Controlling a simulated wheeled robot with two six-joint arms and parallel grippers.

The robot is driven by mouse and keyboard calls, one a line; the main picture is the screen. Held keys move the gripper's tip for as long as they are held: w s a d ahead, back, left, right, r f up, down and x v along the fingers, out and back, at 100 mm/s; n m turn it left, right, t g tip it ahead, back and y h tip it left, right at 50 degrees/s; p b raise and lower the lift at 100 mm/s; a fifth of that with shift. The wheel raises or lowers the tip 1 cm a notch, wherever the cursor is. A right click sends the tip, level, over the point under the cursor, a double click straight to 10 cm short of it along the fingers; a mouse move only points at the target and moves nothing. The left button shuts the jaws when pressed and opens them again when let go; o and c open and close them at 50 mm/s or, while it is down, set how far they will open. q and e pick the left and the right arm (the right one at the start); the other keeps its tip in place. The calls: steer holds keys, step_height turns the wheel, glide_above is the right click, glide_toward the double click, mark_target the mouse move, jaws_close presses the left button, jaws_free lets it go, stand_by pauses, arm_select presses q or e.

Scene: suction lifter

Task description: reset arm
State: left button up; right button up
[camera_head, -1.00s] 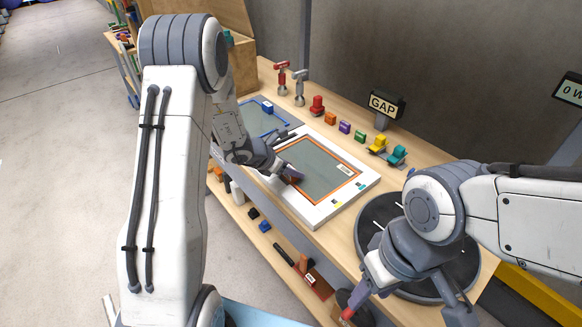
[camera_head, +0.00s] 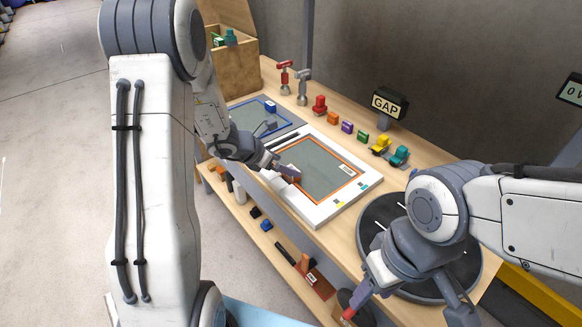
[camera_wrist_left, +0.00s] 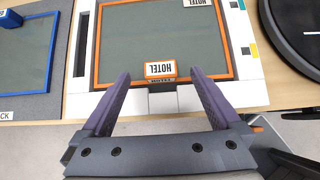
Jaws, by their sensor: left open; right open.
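My left gripper (camera_wrist_left: 158,100) is open in the left wrist view, its two purple fingers apart near the front edge of a white tray with an orange-rimmed screen (camera_wrist_left: 115,45). A small orange block labelled HOTEL (camera_wrist_left: 160,69) lies between and beyond the fingertips, with nothing gripped. In the head view the left gripper (camera_head: 286,172) is over the near-left side of the white tray (camera_head: 315,212). My right gripper (camera_head: 358,305) is at the lower right, beside the black round turntable (camera_head: 470,270); it is open, and its jaws are partly out of clear view.
A blue-rimmed grey pad (camera_head: 245,118) lies left of the tray. Red and grey suction lifters (camera_head: 303,88), several small coloured blocks and toy vehicles (camera_head: 398,156), and a GAP sign (camera_head: 388,104) line the back. A lower shelf (camera_head: 240,215) holds tools.

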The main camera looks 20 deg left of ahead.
arm_select(q)
steer(key=s+d+r+m+g+y, duration=0.1)
steer(key=s+r+m+g+y, duration=0.1)
steer(key=s+m, duration=1)
steer(key=s+d+r+m+g+y, duration=0.25)
steer(key=s+m, duration=0.45)
steer(key=m, duration=1)
steer(key=s+d+r+m+g, duration=0.1)
steer(key=s+d+r+m, duration=0.1)
steer(key=s+d+m, duration=0.2)
steer(key=s+d+r+m+g, duration=0.2)
steer(key=s+d+r+m, duration=0.1)
steer(key=s+d, duration=0.5)
steer(key=shift+s+d+r+m+h, duration=0.3)
steer(key=shift+s+d+m+h, duration=0.1)
steer(key=shift+s, duration=0.3)
